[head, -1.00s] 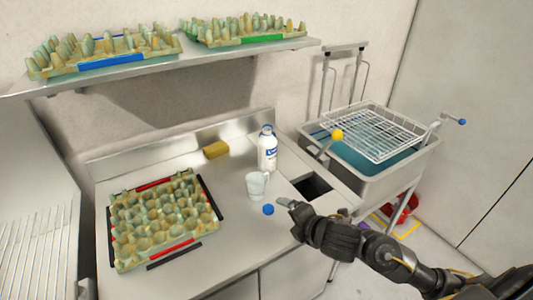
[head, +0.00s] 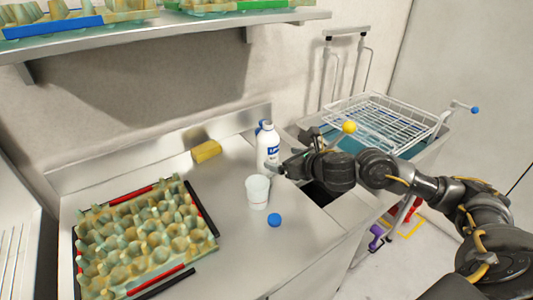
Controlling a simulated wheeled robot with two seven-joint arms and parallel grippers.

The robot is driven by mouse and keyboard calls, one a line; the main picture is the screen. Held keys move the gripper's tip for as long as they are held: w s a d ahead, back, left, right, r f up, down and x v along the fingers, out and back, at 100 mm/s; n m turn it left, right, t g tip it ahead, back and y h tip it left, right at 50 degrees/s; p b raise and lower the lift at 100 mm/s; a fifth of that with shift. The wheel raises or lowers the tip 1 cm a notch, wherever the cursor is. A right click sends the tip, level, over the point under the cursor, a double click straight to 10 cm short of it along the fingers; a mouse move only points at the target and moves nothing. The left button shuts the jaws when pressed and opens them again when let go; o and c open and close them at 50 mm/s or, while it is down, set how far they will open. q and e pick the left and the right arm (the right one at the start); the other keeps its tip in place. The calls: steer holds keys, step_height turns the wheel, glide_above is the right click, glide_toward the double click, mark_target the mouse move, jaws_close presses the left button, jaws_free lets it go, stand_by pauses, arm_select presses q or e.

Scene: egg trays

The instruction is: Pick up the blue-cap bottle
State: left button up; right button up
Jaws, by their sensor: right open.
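The white bottle (head: 267,146) with a blue label stands upright on the metal counter, with some blue showing at its top. My right gripper (head: 279,168) is open at the lower right side of the bottle, with a fingertip in front of its lower part. I cannot tell whether it touches the bottle. A round blue cap (head: 274,220) lies on the counter in front of it. My left gripper is not in view.
A white cup (head: 257,192) stands close in front of the bottle. An egg tray (head: 111,288) fills the left of the counter, and a yellow sponge (head: 206,151) lies at the back. A sink with a wire rack (head: 385,122) is at the right. A shelf (head: 180,36) hangs above.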

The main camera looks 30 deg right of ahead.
mark_target(275, 154)
steer(key=x, duration=0.2)
steer(key=shift+w+f, duration=0.15)
steer(key=shift+w, duration=0.25)
steer(key=shift+w+a+f, duration=0.15)
steer(key=shift+w+f, duration=0.05)
steer(key=shift+w, duration=0.15)
steer(key=shift+w+p, duration=0.35)
steer(key=p+x, duration=0.1)
steer(key=x, duration=0.2)
steer(key=shift+w, duration=0.35)
steer(key=shift+w+f, duration=0.3)
steer(key=shift+w, duration=0.05)
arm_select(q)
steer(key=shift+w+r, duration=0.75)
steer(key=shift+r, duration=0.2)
